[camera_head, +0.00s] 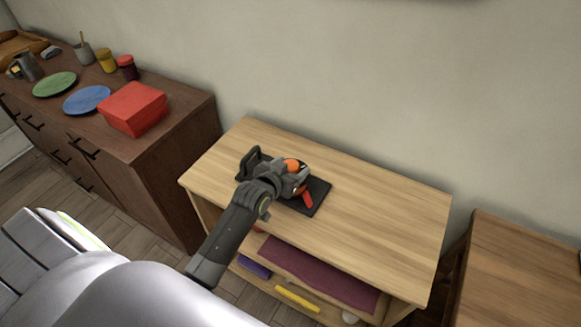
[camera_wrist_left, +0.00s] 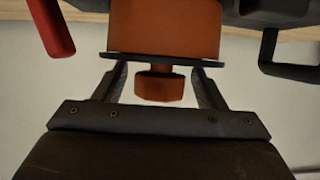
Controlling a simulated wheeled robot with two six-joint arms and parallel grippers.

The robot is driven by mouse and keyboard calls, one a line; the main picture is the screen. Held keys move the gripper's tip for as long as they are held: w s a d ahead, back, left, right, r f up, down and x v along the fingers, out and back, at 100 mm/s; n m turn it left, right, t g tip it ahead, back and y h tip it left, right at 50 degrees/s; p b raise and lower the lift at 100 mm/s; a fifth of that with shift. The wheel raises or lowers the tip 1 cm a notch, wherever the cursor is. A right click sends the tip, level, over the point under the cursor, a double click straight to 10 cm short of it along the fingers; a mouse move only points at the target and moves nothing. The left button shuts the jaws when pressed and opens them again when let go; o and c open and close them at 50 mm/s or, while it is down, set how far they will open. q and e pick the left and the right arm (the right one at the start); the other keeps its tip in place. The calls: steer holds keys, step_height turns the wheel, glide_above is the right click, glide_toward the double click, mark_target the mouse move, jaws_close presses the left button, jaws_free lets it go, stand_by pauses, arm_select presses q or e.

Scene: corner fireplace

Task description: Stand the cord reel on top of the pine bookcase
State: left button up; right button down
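The cord reel (camera_head: 293,165), orange and black with a red part and a black handle, is on the top of the pine bookcase (camera_head: 370,210), left of its middle. A flat black piece (camera_head: 318,193) lies under it; I cannot tell whether it belongs to the reel. My left gripper (camera_head: 283,178) is at the reel and hides much of it. In the left wrist view my left gripper (camera_wrist_left: 160,85) has its fingers apart on either side of the reel's orange knob (camera_wrist_left: 158,89), with gaps showing. My right gripper is out of view.
The bookcase top is bare to the right of the reel. Its shelf below holds a purple item (camera_head: 315,270) and a yellow one (camera_head: 298,298). A dark sideboard at left carries a red box (camera_head: 133,108) and plates. Another wooden piece (camera_head: 510,265) stands at right.

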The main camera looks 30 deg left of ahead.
arm_select(q)
steer(key=shift+r, duration=0.2)
steer(key=v, duration=1.2)
steer(key=shift+f, duration=0.1)
